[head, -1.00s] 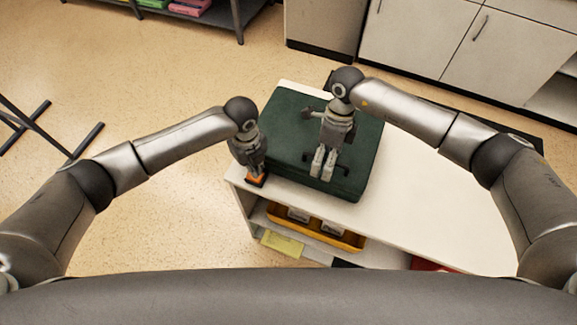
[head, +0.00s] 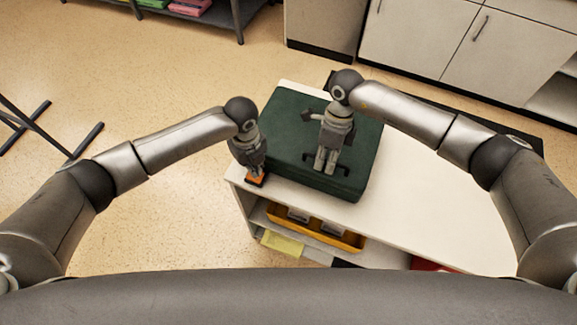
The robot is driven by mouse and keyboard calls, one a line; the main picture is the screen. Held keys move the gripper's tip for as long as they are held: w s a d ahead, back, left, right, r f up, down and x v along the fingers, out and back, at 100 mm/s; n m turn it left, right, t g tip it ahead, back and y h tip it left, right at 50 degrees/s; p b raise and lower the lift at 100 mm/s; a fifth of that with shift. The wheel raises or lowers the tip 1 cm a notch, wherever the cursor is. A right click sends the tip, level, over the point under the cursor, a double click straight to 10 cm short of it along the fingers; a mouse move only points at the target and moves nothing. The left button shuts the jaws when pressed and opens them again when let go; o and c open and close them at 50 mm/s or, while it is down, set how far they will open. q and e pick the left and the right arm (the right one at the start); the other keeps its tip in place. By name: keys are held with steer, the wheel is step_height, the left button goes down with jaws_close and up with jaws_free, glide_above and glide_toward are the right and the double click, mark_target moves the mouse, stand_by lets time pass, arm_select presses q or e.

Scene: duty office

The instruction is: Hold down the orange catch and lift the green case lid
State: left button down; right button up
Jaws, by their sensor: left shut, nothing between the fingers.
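The dark green case (head: 285,130) lies closed and flat on the white cabinet top. The orange catch (head: 256,181) is at the case's near left corner, partly hidden by my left gripper. My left gripper (head: 254,173) points down onto the catch, is shut with nothing between its fingers, and appears to touch the catch from above. My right gripper (head: 326,171) is over the near part of the lid, at a dark handle (head: 346,172) whose ends show on either side of its fingers. The fingers hide the handle's middle, so I cannot tell whether they grip it.
The white cabinet top (head: 430,190) is clear to the right of the case. Below it, an open shelf holds a yellow tray (head: 345,240) and a yellow pad (head: 282,243). White cupboards (head: 415,35) stand at the back.

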jaws_close()
arm_select(q)
steer(key=shift+f, duration=1.85)
stand_by(0.5)
arm_select(e)
steer(key=shift+w+r, duration=0.1)
steer(key=shift+r, duration=0.15)
steer(key=shift+w+d+r, duration=0.1)
steer(key=shift+w+r, duration=0.05)
steer(key=shift+r, duration=0.4)
steer(key=shift+w+r+g, duration=0.15)
steer(key=shift+r+g, duration=0.1)
steer(key=shift+g, duration=0.05)
